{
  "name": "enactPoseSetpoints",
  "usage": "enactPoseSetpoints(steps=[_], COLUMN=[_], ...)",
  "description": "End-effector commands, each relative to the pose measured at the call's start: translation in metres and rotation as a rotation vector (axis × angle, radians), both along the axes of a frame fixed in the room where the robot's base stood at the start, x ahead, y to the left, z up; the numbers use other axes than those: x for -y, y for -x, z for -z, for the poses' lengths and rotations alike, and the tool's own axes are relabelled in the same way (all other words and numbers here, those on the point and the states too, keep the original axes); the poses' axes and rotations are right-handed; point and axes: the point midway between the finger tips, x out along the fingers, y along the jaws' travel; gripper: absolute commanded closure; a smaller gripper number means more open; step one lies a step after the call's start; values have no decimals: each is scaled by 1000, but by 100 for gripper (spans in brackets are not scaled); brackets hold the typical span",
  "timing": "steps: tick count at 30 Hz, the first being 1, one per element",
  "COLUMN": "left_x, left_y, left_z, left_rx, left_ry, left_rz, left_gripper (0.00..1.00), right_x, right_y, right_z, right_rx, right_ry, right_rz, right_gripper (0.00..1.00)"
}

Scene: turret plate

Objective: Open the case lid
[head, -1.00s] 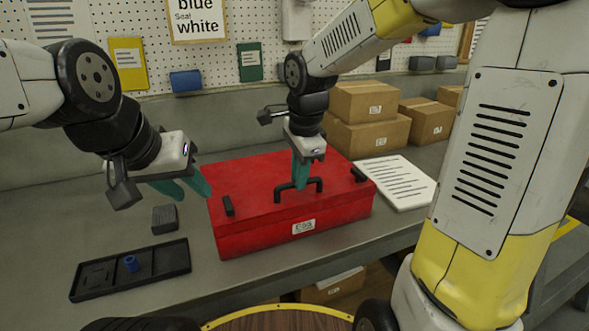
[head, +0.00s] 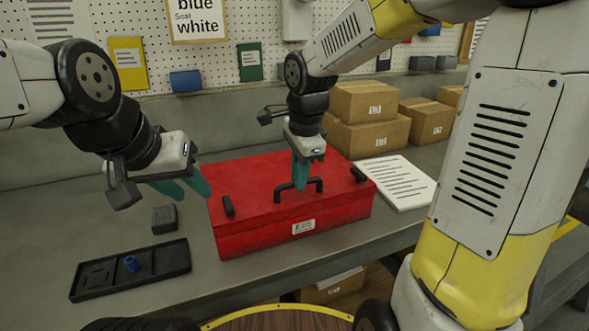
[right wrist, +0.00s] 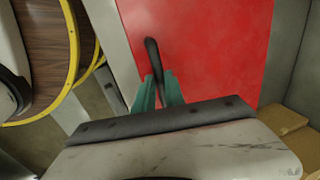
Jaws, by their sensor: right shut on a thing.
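The red case (head: 260,236) stands on the bench with its lid (head: 245,180) down. A black handle (head: 319,184) is on the lid, with a black latch (head: 228,206) to its left and another (head: 359,174) to its right. My right gripper (head: 300,186) points down at the handle and is shut on it. In the right wrist view the teal fingers (right wrist: 158,88) sit on either side of the black handle (right wrist: 152,52), over the red lid (right wrist: 215,45). My left gripper (head: 192,190) hangs left of the case, its teal fingers apart and empty.
A black tray (head: 165,262) with a blue piece (head: 131,263) lies front left, near a dark block (head: 164,219). A white printed sheet (head: 398,183) lies right of the case. Cardboard boxes (head: 365,135) stand behind it. The bench front edge is close to the case.

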Motion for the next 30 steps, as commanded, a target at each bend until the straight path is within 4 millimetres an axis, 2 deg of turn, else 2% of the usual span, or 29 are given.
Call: enactPoseSetpoints(steps=[7,12,23,30], left_x=[0,0,0,0], left_y=[0,0,0,0], left_z=[0,0,0,0], left_rx=[0,0,0,0], left_ry=[0,0,0,0], left_rz=[0,0,0,0], left_gripper=[64,64,64,64], right_x=[0,-2,-13,-21], right_y=[-2,-6,-35,-63], right_z=[-2,-12,-64,-99], right_rx=[-1,-36,-242,-230], right_ry=[0,12,78,75], right_rz=[0,0,-3,-2], right_gripper=[100,100,100,100])
